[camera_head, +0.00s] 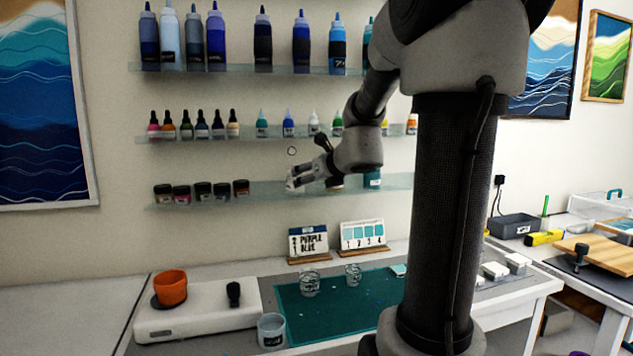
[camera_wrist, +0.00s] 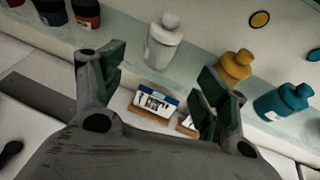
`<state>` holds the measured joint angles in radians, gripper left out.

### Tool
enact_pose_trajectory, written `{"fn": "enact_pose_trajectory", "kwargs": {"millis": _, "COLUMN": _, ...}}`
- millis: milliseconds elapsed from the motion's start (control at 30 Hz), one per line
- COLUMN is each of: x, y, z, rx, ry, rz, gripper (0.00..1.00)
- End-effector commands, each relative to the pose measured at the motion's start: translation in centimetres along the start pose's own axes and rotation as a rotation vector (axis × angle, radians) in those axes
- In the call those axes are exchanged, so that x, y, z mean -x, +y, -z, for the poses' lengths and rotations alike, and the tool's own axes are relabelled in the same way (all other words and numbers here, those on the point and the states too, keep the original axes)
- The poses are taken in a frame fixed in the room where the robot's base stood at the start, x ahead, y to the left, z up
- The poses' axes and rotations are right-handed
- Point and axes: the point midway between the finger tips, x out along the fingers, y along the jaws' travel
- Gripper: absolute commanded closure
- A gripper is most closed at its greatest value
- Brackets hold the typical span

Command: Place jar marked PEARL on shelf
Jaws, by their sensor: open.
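A white bottle-shaped jar (camera_wrist: 163,42) stands upright on the glass lower shelf (camera_wrist: 200,62) in the wrist view. No label can be read on it, so I cannot tell if it is the one marked PEARL. My gripper (camera_wrist: 158,78) is open and empty, its fingers spread on either side below the white jar, without visible contact. In the head view my gripper (camera_head: 297,180) is in front of the lower shelf (camera_head: 265,190), right of the dark-lidded jars. The white jar cannot be made out there.
A gold jar (camera_wrist: 235,66) and a teal jar (camera_wrist: 283,101) stand right of the white one. Several dark-lidded jars (camera_head: 202,191) fill the shelf's left end. Bottles stand on the shelves above. Below are a PURPLE BLUE card (camera_head: 309,242), a teal mat (camera_head: 330,312) and cups.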

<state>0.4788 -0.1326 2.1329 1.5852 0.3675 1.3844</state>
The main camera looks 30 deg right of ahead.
Motion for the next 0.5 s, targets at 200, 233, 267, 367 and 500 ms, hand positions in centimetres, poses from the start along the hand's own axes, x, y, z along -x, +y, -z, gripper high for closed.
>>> {"fn": "enact_pose_trajectory", "kwargs": {"millis": 200, "x": 5.3, "y": 7.4, "z": 2.6, "rx": 0.632, "ry": 0.024, "rz": -0.233, "gripper": 0.26}}
{"fn": "enact_pose_trajectory", "kwargs": {"millis": 233, "x": 6.7, "y": 8.9, "z": 3.7, "rx": 0.801, "ry": 0.024, "rz": -0.295, "gripper": 0.26}}
{"fn": "enact_pose_trajectory", "kwargs": {"millis": 267, "x": 8.3, "y": 10.2, "z": 5.0, "rx": 0.981, "ry": 0.022, "rz": -0.363, "gripper": 0.26}}
{"fn": "enact_pose_trajectory", "kwargs": {"millis": 367, "x": 13.8, "y": 12.7, "z": 9.9, "rx": 1.591, "ry": -0.004, "rz": -0.599, "gripper": 0.26}}
{"fn": "enact_pose_trajectory", "kwargs": {"millis": 500, "x": 20.2, "y": 11.5, "z": 15.7, "rx": 2.314, "ry": -0.058, "rz": -0.908, "gripper": 0.26}}
